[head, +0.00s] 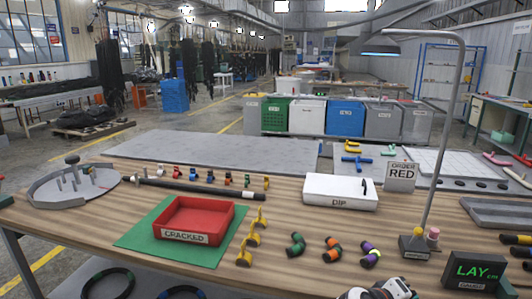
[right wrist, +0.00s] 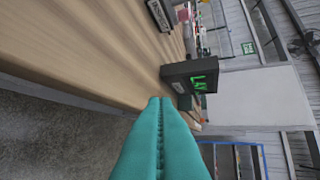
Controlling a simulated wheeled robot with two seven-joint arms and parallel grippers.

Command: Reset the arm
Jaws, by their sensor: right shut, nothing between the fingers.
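My right gripper (right wrist: 160,102) shows in the right wrist view as two long teal fingers pressed together with nothing between them. The same display (head: 475,271) stands at the table's front right. My left gripper is not in view.
On the wooden table (head: 130,232) are a red CRACKED tray (head: 194,219) on a green mat, a white DIP box (head: 340,192), short coloured hose pieces (head: 333,250), yellow brackets (head: 252,241), a tall lamp stand (head: 432,190) and an ORDER RED card (head: 401,176). Several bins stand behind.

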